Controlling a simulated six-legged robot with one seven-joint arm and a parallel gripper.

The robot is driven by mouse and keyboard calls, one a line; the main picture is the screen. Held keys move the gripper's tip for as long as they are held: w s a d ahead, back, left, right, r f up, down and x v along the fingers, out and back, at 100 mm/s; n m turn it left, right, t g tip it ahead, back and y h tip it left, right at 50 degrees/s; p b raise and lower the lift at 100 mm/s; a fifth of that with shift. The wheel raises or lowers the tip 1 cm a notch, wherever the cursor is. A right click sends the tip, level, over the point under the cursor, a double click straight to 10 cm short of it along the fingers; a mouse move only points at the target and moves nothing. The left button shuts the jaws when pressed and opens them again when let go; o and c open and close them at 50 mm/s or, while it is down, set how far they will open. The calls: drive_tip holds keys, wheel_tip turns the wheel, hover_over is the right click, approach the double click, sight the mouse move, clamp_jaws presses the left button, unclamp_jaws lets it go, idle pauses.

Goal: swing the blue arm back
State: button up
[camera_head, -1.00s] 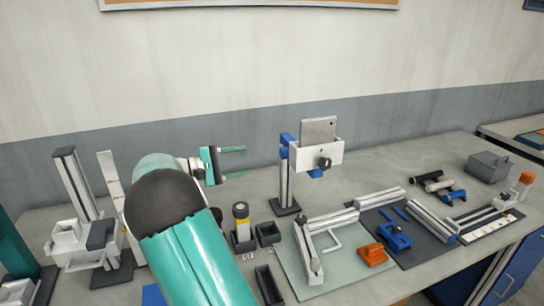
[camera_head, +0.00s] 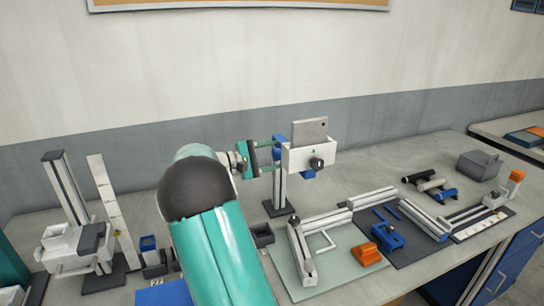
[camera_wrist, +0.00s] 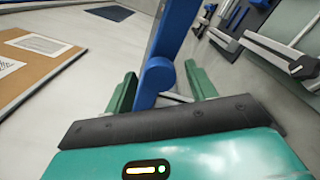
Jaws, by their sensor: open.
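A stand (camera_head: 280,190) with a grey post on a dark base carries a white holder with a grey panel (camera_head: 313,132). The blue arm (camera_head: 279,142) shows at the post's top, partly hidden behind the holder. My gripper (camera_head: 270,156) is at the left of the post top, its teal fingers pointing right toward it. In the wrist view a long blue bar with a rounded end (camera_wrist: 157,78) lies between my two open fingers (camera_wrist: 160,88). I cannot tell whether either finger touches it.
A pale mat with grey rails and an orange block (camera_head: 367,253) lies right of the stand. A blue clamp (camera_head: 387,237) sits on a dark mat farther right. A white upright fixture (camera_head: 70,235) stands at left.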

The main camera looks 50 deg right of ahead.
clamp_jaws()
